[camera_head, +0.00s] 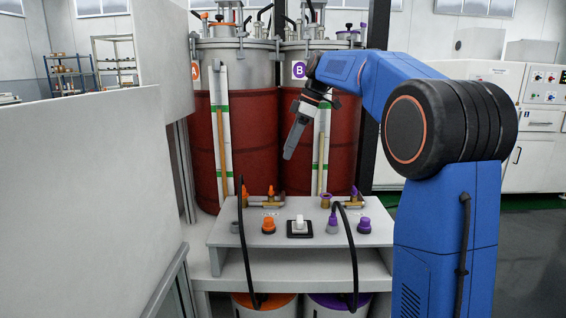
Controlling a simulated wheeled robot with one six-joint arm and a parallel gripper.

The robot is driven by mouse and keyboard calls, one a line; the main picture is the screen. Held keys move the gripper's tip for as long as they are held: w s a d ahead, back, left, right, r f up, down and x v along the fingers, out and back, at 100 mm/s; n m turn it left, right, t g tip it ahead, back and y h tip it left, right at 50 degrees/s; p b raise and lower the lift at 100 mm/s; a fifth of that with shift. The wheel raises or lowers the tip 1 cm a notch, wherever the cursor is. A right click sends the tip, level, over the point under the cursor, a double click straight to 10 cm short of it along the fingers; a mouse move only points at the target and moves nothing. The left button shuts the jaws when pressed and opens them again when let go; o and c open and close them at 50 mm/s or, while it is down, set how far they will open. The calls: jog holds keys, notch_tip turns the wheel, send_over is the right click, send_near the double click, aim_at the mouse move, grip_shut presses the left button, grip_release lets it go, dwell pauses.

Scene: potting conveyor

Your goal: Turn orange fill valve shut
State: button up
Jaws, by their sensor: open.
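The orange fill valve is a small brass valve (264,201) with an orange handle (270,190). It sits at the back left of the white panel, in front of tank A. The handle looks upright, but it is too small to tell its exact turn. My gripper (287,157) hangs above the panel in front of the tanks, pointing down and slightly left. It is open and empty, above and a little right of the orange handle, apart from it.
Tank A (237,140) and tank B (288,185) stand behind. The panel (318,238) bears an orange knob (268,225), a white switch (299,225) and a purple knob (364,225). Black hoses (245,250) arch over its front. A pale wall (80,200) stands left.

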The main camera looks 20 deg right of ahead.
jog(key=v, duration=0.3)
jog(key=shift+r, duration=0.15)
dwell(0.4)
jog(key=s+a+f+m+h, duration=0.1)
jog(key=s+f+m, duration=0.25)
jog(key=s, duration=0.75)
jog(key=s+f+m+t+h, duration=0.1)
jog(key=s+f+m, duration=0.4)
jog(key=s+f, duration=0.6)
jog(key=s+f+m+t+h, duration=0.2)
jog(key=s+f+m, duration=0.4)
jog(key=s+f, duration=0.6)
jog(key=s, duration=0.7)
jog(key=shift+s+d, duration=0.3)
jog(key=shift+f, duration=0.1)
